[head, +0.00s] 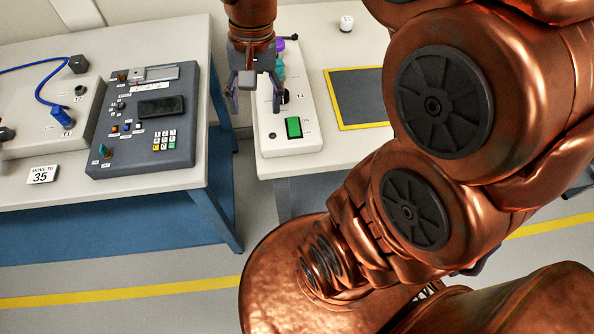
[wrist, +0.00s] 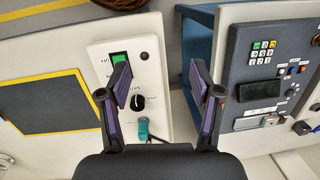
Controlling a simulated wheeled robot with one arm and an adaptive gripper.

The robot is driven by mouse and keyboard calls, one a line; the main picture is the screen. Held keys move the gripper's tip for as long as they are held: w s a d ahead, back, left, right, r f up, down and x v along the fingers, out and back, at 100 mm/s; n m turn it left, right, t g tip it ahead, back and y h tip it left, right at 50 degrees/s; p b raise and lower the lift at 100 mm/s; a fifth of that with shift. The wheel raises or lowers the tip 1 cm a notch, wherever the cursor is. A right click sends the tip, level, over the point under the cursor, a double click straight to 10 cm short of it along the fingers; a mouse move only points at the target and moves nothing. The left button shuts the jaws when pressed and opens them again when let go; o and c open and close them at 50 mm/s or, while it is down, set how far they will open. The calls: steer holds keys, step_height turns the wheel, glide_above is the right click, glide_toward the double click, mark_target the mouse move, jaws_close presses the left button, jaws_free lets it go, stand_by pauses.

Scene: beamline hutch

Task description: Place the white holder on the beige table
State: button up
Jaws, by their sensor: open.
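A small white piece with a dark top, which may be the white holder (head: 346,23), stands at the back of the right-hand pale beige table (head: 340,146). A pale item at the lower left edge of the wrist view is too cut off to identify. My gripper (head: 253,98) is open and empty, pointing down above the gap between the two tables, beside the white control box (head: 293,98). In the wrist view, nothing is between my gripper's spread purple-padded fingers (wrist: 158,75).
A dark pad with a yellow border (head: 358,95) lies on the right table. The left table (head: 150,192) carries a dark grey control console (head: 143,148), a pale box with a blue cable (head: 62,117) and a "35" card (head: 43,174). My arm hides much of the right side.

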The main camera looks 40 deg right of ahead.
steer(key=s+f+n, duration=0.2)
steer(key=s+n, duration=0.1)
steer(key=s, duration=0.4)
steer(key=s+a+f+n+g+h, duration=0.1)
steer(key=s+f+n, duration=0.2)
steer(key=s, duration=0.4)
steer(key=shift+s+a+f+n+h, duration=0.15)
steer(key=shift+s+a+n+h, duration=0.15)
step_height(320, 180, up, 6)
steer(key=p, duration=0.6)
